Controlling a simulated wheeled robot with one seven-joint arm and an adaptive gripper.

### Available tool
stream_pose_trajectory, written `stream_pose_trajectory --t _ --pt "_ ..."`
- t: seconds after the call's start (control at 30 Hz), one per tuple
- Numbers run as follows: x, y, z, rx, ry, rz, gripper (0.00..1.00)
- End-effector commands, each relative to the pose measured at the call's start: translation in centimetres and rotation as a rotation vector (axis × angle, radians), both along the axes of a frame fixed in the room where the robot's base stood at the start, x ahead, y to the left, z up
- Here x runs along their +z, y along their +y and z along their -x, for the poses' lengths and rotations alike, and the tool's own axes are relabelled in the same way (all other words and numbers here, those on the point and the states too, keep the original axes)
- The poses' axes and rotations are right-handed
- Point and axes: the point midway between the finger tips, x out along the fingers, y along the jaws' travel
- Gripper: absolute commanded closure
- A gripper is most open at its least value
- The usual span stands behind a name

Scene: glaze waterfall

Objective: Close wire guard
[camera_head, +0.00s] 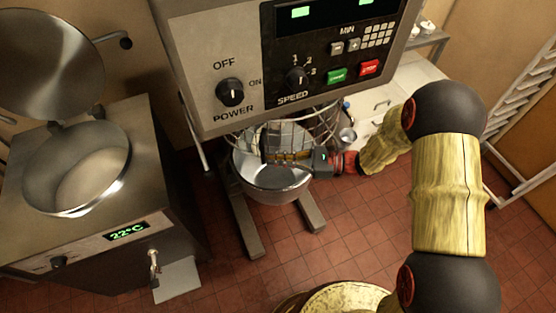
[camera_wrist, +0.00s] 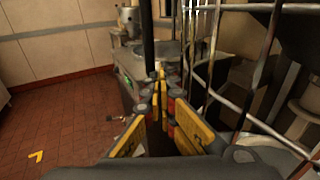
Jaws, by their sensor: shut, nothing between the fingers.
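The wire guard (camera_head: 326,118) is a cage of thin metal wires under the mixer head. Its wires show above the steel bowl (camera_head: 283,181) and bunch up on the right side. In the wrist view the guard's wires (camera_wrist: 212,42) stand close along the right of my fingers. My gripper (camera_head: 270,155) reaches in from the right, over the bowl's opening, with its fingers pointing left. In the wrist view its yellow-padded fingertips (camera_wrist: 158,77) are together and empty. I cannot tell whether they touch a wire.
The mixer's control panel (camera_head: 300,65) overhangs the bowl. A steel kettle machine (camera_head: 85,190) with a raised lid (camera_head: 45,60) stands at left. A rack (camera_head: 525,125) stands at right. The red tiled floor (camera_head: 340,235) is open in front.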

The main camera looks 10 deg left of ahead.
Motion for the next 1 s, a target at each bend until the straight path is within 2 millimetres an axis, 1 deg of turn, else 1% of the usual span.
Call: stream_pose_trajectory --t 0.1,0.2,0.3,0.37,0.77,0.87,1.0 --pt "0.0 2.2 -0.7 0.006 -0.002 0.001 1.0" --pt "0.0 3.9 -1.5 0.005 -0.002 0.0 1.0" --pt "0.0 4.9 -2.0 0.003 -0.001 -0.001 1.0" --pt "0.1 5.2 -2.2 0.002 -0.002 0.0 1.0" --pt "0.6 5.1 -2.5 -0.001 -0.011 -0.007 1.0" --pt "0.6 4.5 -2.6 -0.002 -0.011 -0.008 1.0" --pt "0.5 2.7 -2.6 -0.002 -0.006 -0.005 1.0"
